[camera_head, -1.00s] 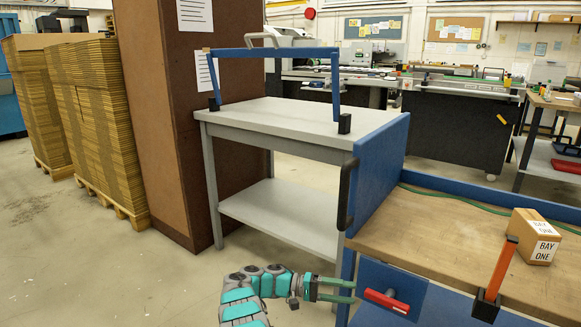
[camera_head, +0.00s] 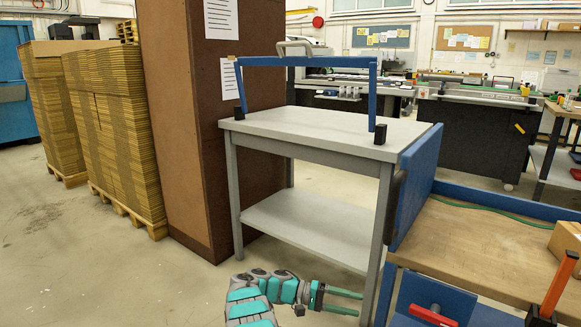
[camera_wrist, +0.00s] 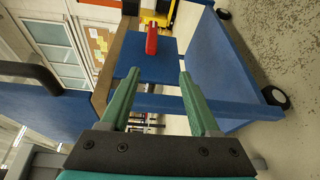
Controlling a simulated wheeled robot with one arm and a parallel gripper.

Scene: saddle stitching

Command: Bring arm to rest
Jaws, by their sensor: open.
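My arm, teal and grey, shows at the bottom of the head view. My gripper (camera_head: 345,302) points right, low beside the grey table's near leg. Its two green fingers are apart with nothing between them. In the wrist view my gripper (camera_wrist: 160,92) is also open and empty. The red handle (camera_wrist: 152,40) on a blue panel (camera_wrist: 145,62) lies beyond the fingertips, apart from them. The red handle (camera_head: 433,317) also shows at the bottom of the head view, right of my gripper.
A grey table (camera_head: 300,133) with a lower shelf carries a blue frame (camera_head: 305,62). A blue cart with a wooden top (camera_head: 480,245) stands right, bearing a cardboard box (camera_head: 567,242). Stacked cardboard (camera_head: 115,130) stands left by a brown cabinet (camera_head: 190,120). Floor (camera_head: 100,275) at front left is clear.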

